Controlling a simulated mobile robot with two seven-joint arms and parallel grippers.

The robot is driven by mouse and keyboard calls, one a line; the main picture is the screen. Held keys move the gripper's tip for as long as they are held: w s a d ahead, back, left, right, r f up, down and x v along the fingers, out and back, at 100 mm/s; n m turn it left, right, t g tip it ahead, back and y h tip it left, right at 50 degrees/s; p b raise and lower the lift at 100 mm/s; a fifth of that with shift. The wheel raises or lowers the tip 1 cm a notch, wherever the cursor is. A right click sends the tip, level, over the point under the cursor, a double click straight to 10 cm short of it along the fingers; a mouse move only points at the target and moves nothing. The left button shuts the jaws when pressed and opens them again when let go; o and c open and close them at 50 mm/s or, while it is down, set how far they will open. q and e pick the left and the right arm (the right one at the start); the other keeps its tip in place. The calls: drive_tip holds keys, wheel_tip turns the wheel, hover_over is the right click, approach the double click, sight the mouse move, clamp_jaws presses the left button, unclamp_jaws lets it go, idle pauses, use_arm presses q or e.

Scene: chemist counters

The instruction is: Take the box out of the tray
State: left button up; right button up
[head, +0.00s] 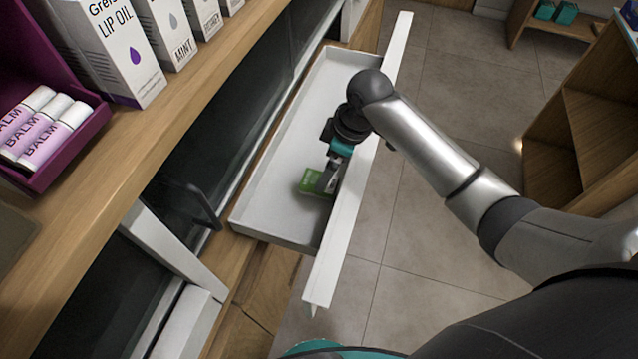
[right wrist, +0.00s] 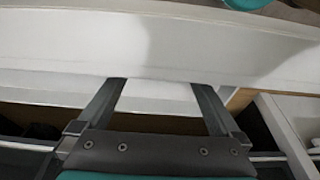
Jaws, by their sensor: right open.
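The tray (head: 262,190) is a long, shallow white drawer pulled out from under the counter. A small green box (head: 311,182) lies on its floor, near the end closer to me. My right gripper (head: 327,182) reaches down into the tray, with its fingers right beside the box and partly covering it. I cannot tell whether they touch it. In the right wrist view my right gripper (right wrist: 160,84) is open, with pale tray surface beyond the fingertips. The box does not show there. My left gripper is out of view.
The tray's tall white front panel (head: 345,235) runs along its outer side, close to my arm. The wooden counter (head: 150,150) on the left carries lip oil boxes (head: 125,50) and a purple holder (head: 85,125) of balm tubes. Wooden shelves (head: 590,125) stand at right beyond clear tiled floor.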

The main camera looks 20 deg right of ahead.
drive_tip(key=shift+x, duration=0.95)
drive_tip(key=x, duration=0.4)
drive_tip(key=shift+w+b, duration=0.15)
drive_tip(key=shift+b, duration=0.25)
drive_tip(key=shift+w+f, duration=0.1)
drive_tip(key=shift+f, duration=0.2)
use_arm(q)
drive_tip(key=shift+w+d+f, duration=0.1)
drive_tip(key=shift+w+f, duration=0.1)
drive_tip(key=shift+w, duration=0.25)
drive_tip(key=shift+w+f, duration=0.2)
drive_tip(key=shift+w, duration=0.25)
use_arm(e)
drive_tip(key=shift+c, duration=0.7)
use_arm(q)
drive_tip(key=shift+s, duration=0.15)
use_arm(e)
drive_tip(key=c, duration=1.3)
drive_tip(key=shift+r, duration=0.1)
drive_tip(key=shift+c, duration=0.2)
